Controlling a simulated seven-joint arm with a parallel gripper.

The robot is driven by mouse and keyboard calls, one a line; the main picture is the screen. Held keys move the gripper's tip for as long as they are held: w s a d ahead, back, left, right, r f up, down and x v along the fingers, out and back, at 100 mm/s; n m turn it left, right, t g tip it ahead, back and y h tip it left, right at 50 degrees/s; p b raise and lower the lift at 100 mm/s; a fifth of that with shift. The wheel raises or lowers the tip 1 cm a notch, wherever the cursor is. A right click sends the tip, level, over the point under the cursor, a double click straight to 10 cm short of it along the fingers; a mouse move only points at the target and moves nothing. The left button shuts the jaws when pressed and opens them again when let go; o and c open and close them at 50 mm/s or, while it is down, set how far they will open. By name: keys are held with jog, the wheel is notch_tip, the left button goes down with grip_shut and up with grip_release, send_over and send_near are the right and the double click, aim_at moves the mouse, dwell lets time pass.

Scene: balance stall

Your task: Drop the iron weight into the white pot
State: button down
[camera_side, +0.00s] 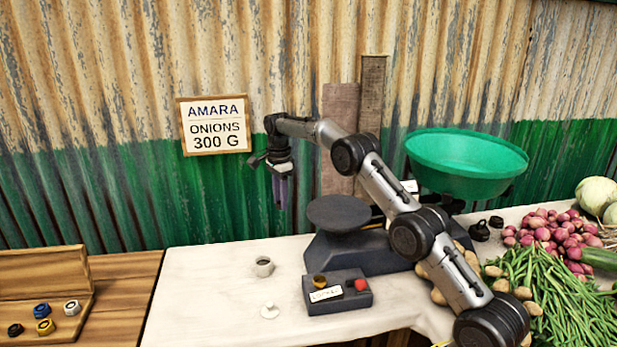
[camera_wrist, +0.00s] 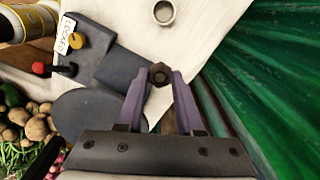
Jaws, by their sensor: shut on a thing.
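My gripper (camera_side: 281,206) hangs above the back of the white cloth, left of the scale, fingers pointing down. In the wrist view its purple fingers (camera_wrist: 161,80) are shut on the iron weight (camera_wrist: 161,74), a dark, rusty, six-sided piece at the fingertips. I cannot make out the weight in the side view. The white pot (camera_side: 263,267) stands open on the cloth, lower than my gripper and apart from it. The wrist view shows the pot (camera_wrist: 164,12) at the top edge, beyond the weight.
A dark scale (camera_side: 345,255) with a round plate and green basin (camera_side: 467,165) stands at right. Vegetables fill the right; a wooden tray (camera_side: 40,275) lies left. Corrugated wall behind.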

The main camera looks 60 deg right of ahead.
jog(key=shift+n, duration=0.6)
jog(key=shift+w+a+f, duration=0.45)
jog(key=shift+a+f, duration=0.65)
jog(key=shift+f, duration=1.4)
jog(key=shift+w+a+f, duration=0.4)
jog(key=shift+a+f, duration=0.65)
jog(key=shift+f, duration=1.5)
jog(key=shift+w+a+f, duration=0.45)
jog(key=shift+a+f, duration=0.65)
jog(key=shift+f, duration=1.4)
jog(key=shift+f, duration=0.1)
jog(key=shift+c, duration=2.3)
grip_release()
jog(key=shift+r, duration=3)
jog(key=shift+a, duration=0.1)
